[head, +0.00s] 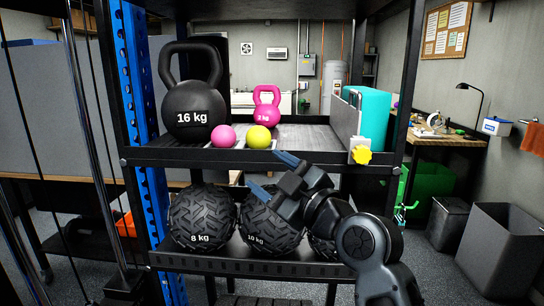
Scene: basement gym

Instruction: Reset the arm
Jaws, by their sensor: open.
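My gripper (273,175) is in front of the rack, just below the front edge of the upper shelf (306,154). Its two blue-tipped fingers are spread apart and point up and left, with nothing between them. My arm reaches in from the lower right and covers part of the lower shelf. A yellow-green ball (258,139) and a pink ball (224,136) sit on the upper shelf above and to the left of the gripper, apart from it.
The upper shelf also holds a black 16 kg kettlebell (192,100), a pink kettlebell (266,108) and a teal block (375,112). Tread-patterned balls (201,218) fill the lower shelf. A grey bin (505,240) stands right.

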